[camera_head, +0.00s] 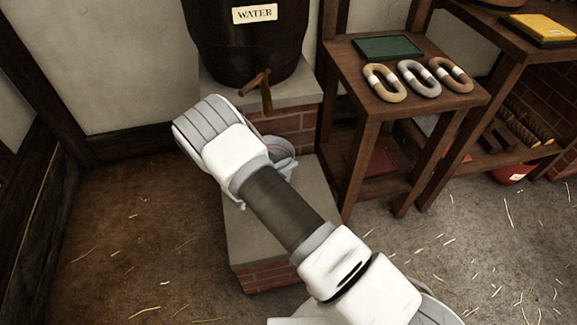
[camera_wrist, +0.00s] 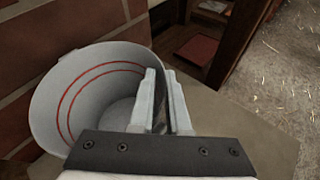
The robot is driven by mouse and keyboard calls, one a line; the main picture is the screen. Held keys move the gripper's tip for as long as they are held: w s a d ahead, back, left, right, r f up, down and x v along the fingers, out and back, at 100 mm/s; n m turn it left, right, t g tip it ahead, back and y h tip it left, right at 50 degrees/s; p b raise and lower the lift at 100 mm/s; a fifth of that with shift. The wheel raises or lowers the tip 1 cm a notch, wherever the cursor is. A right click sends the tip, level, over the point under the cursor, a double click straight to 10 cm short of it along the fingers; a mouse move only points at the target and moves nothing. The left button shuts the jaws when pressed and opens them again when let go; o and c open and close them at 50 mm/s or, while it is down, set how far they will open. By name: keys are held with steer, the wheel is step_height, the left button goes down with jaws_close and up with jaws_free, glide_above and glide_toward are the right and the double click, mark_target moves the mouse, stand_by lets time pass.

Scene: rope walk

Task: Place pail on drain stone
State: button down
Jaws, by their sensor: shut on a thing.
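The pail (camera_head: 281,152), pale grey, is mostly hidden behind my arm in the head view, below the barrel's wooden tap. In the wrist view the pail (camera_wrist: 108,92) is open-topped and looks empty, with two red lines inside. My gripper (camera_wrist: 163,78) is shut on the pail at the right side of its rim. The drain stone (camera_head: 270,240) is a grey slab on brick, under and in front of the pail; it also shows in the wrist view (camera_wrist: 245,130). I cannot tell whether the pail's base touches it.
A dark barrel (camera_head: 250,45) labelled WATER stands on a higher brick-sided ledge behind, its tap (camera_head: 257,88) jutting forward. A wooden stand (camera_head: 400,120) with several rope rings and a green tray (camera_head: 388,47) is close on the right.

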steer(key=c, duration=0.9)
jaws_free()
